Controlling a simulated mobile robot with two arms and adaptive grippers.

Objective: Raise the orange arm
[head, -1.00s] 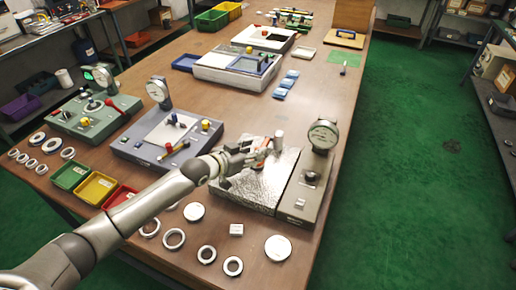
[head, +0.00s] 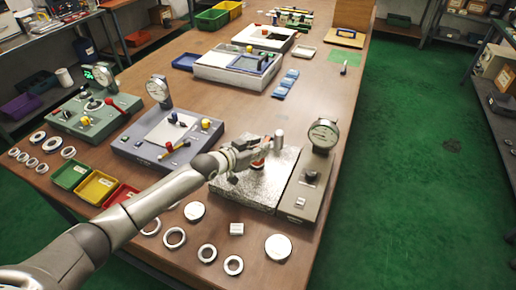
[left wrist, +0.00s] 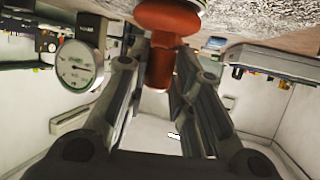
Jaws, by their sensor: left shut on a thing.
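The orange arm (head: 259,163) shows as a small orange patch beside my left gripper (head: 262,148), above the silver textured plate of the front gauge fixture. In the left wrist view the orange arm (left wrist: 160,62) is a rounded orange-red piece between the two fingers, which are shut on it. The fingers hide part of the arm in the head view. A round dial gauge (head: 323,135) stands at the right side of the fixture; a dial (left wrist: 80,66) also shows in the left wrist view. My right gripper is not in view.
Several metal rings (head: 174,238) and discs lie along the table's front. Red, yellow and green bins (head: 96,187) sit left of my arm. A grey-blue gauge fixture (head: 130,145) stands left of the front one. The table's right edge is close to the front fixture.

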